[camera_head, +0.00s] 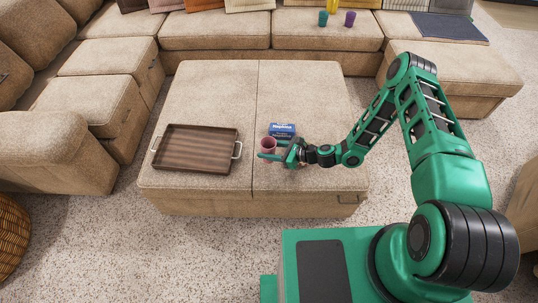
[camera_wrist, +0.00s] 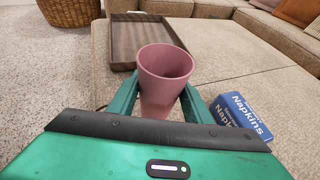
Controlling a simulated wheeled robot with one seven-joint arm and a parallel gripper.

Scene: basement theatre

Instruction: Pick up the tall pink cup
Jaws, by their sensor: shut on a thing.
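The tall pink cup (camera_head: 268,144) is upright over the beige ottoman (camera_head: 205,83), near its middle. In the wrist view the cup (camera_wrist: 163,80) stands between the two green fingers of my gripper (camera_wrist: 157,95), its open rim toward the camera. My gripper (camera_head: 275,155) is shut on the cup from the right side in the head view. The cup's lower part is hidden by the gripper, so I cannot tell whether its base touches the ottoman.
A blue napkins box (camera_head: 282,130) stands just behind the cup; it shows right of the fingers in the wrist view (camera_wrist: 240,115). A brown wooden tray (camera_head: 196,149) lies to the left. Teal (camera_head: 323,18), yellow (camera_head: 332,5) and purple (camera_head: 349,19) cups stand on the far sofa.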

